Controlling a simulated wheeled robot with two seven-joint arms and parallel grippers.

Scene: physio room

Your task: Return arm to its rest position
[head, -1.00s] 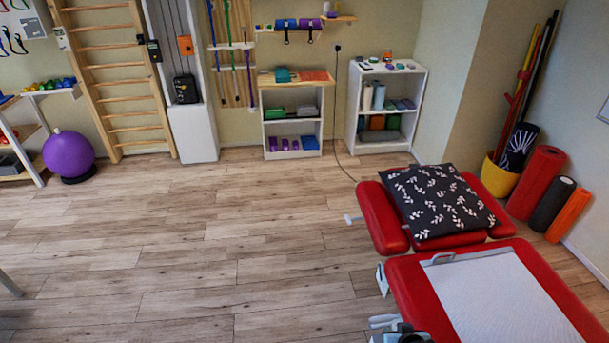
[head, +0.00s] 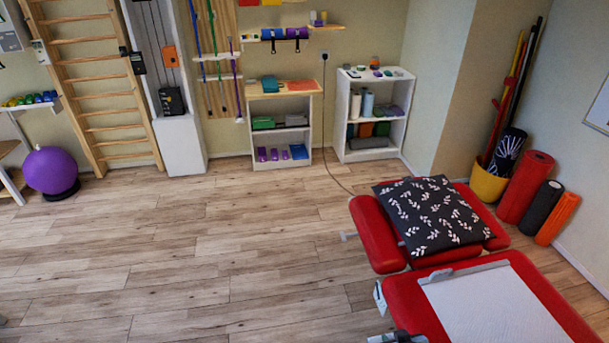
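A small part of my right gripper (head: 397,337) shows at the bottom edge, beside the near left side of the red treatment table (head: 402,301). Most of it is cut off by the frame, so its fingers cannot be judged and nothing held can be seen. My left gripper is not in view.
A dark leaf-patterned pillow (head: 432,214) lies on the table's head section, and a white sheet (head: 495,305) on its near section. Wooden floor (head: 200,260) left of the table is clear. Shelves (head: 282,130), a purple ball (head: 50,171) and foam rollers (head: 524,188) stand by the walls.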

